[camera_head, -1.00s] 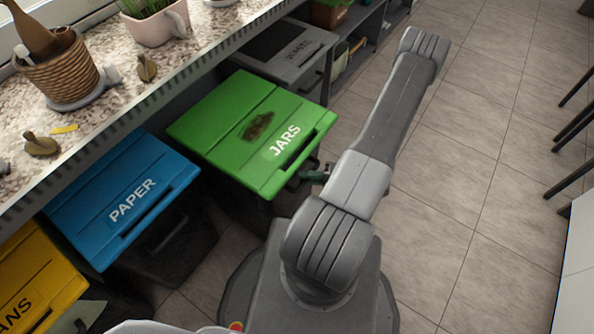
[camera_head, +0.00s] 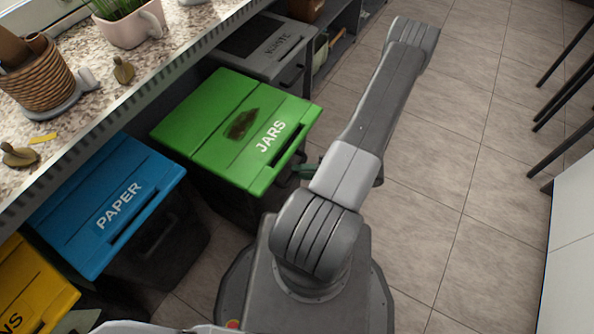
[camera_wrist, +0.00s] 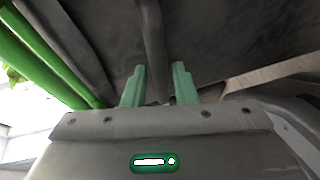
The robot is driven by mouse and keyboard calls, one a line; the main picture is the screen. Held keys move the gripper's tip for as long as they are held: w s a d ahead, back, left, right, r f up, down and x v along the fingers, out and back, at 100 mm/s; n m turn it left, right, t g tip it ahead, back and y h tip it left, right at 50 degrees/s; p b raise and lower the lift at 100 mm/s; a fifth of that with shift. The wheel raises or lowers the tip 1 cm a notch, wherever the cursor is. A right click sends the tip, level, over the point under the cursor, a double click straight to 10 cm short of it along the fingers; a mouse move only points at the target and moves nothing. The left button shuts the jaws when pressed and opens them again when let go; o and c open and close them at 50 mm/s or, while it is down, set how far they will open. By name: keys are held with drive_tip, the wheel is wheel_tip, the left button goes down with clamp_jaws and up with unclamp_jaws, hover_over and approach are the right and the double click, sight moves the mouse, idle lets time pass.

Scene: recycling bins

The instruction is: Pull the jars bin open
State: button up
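The jars bin (camera_head: 215,140) has a green lid with a dark stain and a white JARS label, over a dark body. It stands under the counter between the paper and waste bins. My gripper (camera_wrist: 158,80) is at the bin's front, mostly hidden behind my arm in the head view, where a bit of green finger shows. In the wrist view its two green fingers stand apart, one on each side of a dark bar (camera_wrist: 152,40), apparently the bin's handle. Narrow gaps seem to show between bar and fingers. The green lid edge runs at upper left there.
A blue paper bin (camera_head: 105,205) and a yellow bin (camera_head: 30,290) stand at the left. A grey waste bin (camera_head: 262,48) is behind. The counter (camera_head: 100,85) runs above the bins. The tiled floor (camera_head: 440,190) at the right is free up to dark legs (camera_head: 570,90).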

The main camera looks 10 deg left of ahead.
drive_tip(key=d+r+p, duration=0.1)
drive_tip(key=d+r, duration=0.1)
drive_tip(key=d, duration=1)
drive_tip(key=shift+a, duration=0.1)
drive_tip(key=a, duration=0.4)
drive_tip(key=a+f+b, duration=0.1)
drive_tip(key=a, duration=0.4)
drive_tip(key=a+f, duration=0.1)
drive_tip(key=a, duration=0.3)
drive_tip(key=shift+a+f, duration=0.15)
drive_tip(key=shift+a, duration=0.25)
